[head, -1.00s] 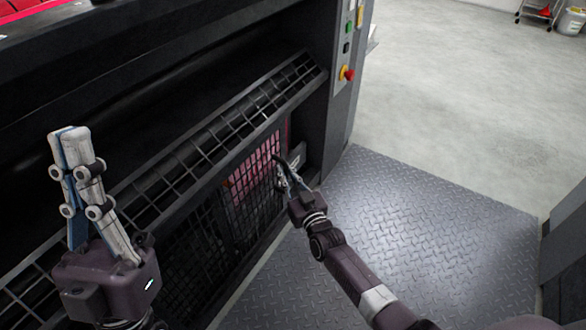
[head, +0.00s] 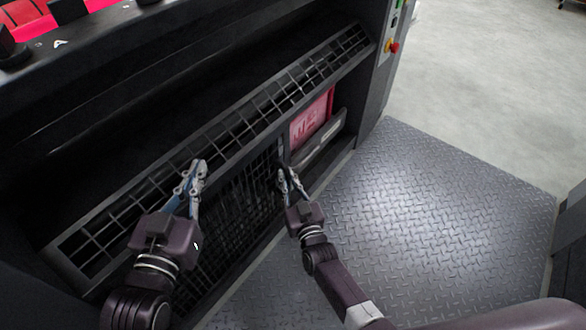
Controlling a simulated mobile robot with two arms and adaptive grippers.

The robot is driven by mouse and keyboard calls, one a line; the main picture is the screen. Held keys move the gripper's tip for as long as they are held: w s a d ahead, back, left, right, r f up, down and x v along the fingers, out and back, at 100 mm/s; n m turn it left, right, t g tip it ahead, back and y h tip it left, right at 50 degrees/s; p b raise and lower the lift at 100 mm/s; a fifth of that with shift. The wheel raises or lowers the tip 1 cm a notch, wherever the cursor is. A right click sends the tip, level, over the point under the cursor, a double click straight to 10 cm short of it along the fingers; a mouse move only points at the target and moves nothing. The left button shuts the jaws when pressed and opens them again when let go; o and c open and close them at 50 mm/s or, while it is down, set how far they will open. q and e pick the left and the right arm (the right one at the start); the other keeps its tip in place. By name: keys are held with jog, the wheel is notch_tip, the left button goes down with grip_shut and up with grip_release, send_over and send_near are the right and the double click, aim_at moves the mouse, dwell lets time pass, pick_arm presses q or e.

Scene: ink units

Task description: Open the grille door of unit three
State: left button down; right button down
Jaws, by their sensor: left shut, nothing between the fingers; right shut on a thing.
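The grille door (head: 238,207) is a dark mesh panel low on the front of the black unit. Its right edge is left of a pink-red part, which shows uncovered in the opening (head: 313,118). My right gripper (head: 284,173) is shut on the door at its right edge; the fingers hide the exact spot held. My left gripper (head: 198,165) is shut and empty, in front of the slanted upper grille and the left part of the door. My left arm hides some of the door. No unit number can be read.
A slanted grid guard (head: 240,122) runs above the door. A control panel with a red emergency button (head: 393,47) is on the unit's right end post. The diamond-plate floor (head: 430,215) to the right is clear.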

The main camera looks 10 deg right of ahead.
pick_arm(q)
jog(key=shift+s+a+f+g, duration=0.15)
jog(key=shift+s+f+g, duration=0.1)
jog(key=shift+f, duration=0.25)
jog(key=shift+s+a+f+g, duration=0.15)
jog(key=shift+f+g, duration=0.1)
jog(key=shift+f, duration=0.2)
pick_arm(e)
jog(key=shift+s+a, duration=0.45)
jog(key=shift+s, duration=0.05)
jog(key=c, duration=2)
grip_release()
jog(key=shift+s, duration=0.1)
jog(key=v, duration=1.1)
jog(key=shift+s, duration=0.4)
